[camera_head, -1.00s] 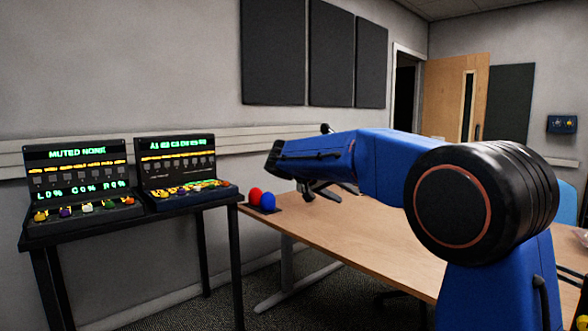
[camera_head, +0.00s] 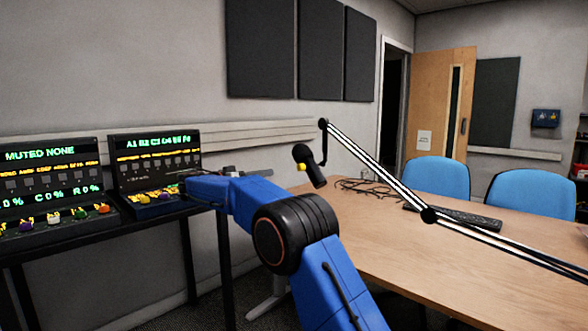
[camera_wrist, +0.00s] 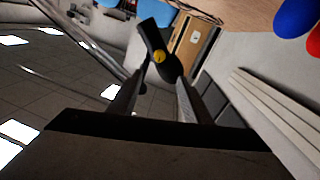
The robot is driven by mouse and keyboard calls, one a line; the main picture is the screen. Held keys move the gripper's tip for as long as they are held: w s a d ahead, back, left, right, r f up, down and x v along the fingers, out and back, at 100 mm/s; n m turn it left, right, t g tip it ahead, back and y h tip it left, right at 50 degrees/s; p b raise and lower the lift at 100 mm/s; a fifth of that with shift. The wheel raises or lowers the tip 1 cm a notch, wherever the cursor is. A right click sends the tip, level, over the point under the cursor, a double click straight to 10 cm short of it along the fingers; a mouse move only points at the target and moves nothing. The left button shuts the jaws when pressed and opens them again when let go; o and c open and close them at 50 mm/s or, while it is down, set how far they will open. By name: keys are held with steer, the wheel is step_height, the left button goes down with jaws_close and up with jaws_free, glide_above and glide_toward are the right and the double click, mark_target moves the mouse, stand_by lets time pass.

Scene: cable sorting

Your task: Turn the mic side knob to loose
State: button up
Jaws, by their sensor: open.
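The black microphone (camera_head: 311,170) hangs from the end of a boom arm above the table. Its small yellow side knob (camera_head: 301,167) faces my gripper. In the wrist view the microphone (camera_wrist: 153,36) is tilted and the yellow knob (camera_wrist: 159,57) shows just beyond the fingertips, roughly between them. My gripper (camera_wrist: 165,72) is open and empty. In the head view my gripper (camera_head: 262,172) is left of the microphone and points right towards it, with a small gap. I cannot read the knob's setting.
The boom arm (camera_head: 375,164) slants down right across the table (camera_head: 390,240). Cables (camera_head: 368,187) and a keyboard (camera_head: 465,217) lie behind it. Two lit consoles (camera_head: 155,165) stand on a black stand at left.

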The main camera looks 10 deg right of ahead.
mark_target(299, 167)
steer(key=x, duration=1.7)
steer(key=shift+d, duration=0.1)
steer(key=c, duration=1)
steer(key=shift+c, duration=0.2)
